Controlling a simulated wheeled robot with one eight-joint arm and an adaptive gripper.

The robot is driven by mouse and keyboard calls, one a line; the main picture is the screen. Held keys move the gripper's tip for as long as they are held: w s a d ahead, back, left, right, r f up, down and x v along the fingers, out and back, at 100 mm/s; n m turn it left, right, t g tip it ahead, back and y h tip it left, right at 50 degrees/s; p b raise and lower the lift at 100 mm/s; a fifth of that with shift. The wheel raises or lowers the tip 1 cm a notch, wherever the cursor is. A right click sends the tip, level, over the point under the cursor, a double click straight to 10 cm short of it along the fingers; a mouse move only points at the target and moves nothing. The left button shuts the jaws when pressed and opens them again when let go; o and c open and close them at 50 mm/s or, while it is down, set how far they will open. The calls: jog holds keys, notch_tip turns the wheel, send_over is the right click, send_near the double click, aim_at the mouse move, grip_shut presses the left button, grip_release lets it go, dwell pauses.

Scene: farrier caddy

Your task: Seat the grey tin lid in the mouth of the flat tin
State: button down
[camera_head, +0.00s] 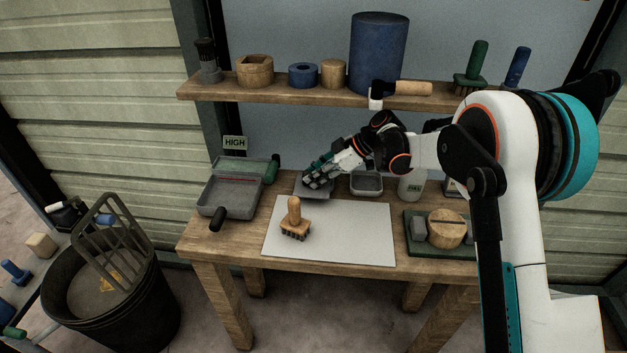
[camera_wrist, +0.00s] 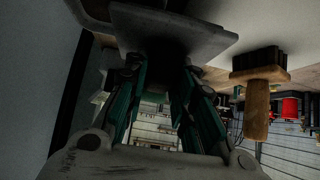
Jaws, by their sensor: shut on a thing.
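My gripper (camera_head: 314,178) is shut on the grey tin lid (camera_head: 318,194) above the back of the table, beyond the white sheet. In the wrist view the lid (camera_wrist: 205,38) is a flat grey plate at the far end of my gripper's fingers (camera_wrist: 165,62). The flat tin (camera_head: 367,191) is a shallow grey open box on the table, just right of my gripper in the head view. Its mouth faces up, and my arm passes in front of its back part. The lid is apart from the tin, to its left. I cannot tell the lid's exact height.
A wooden-handled brush (camera_head: 296,221) stands on the white sheet (camera_head: 343,236). A green board (camera_head: 416,246) holds a wooden block. A shelf (camera_head: 290,97) with several items hangs above.

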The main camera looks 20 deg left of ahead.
jog(key=shift+w+a, duration=0.15)
jog(key=shift+w, duration=2.9)
jog(key=shift+f+b, duration=0.3)
jog(key=shift+f, duration=0.5)
jog(key=c, duration=1.2)
grip_release()
jog(key=shift+c, duration=0.2)
jog(key=shift+r, duration=0.1)
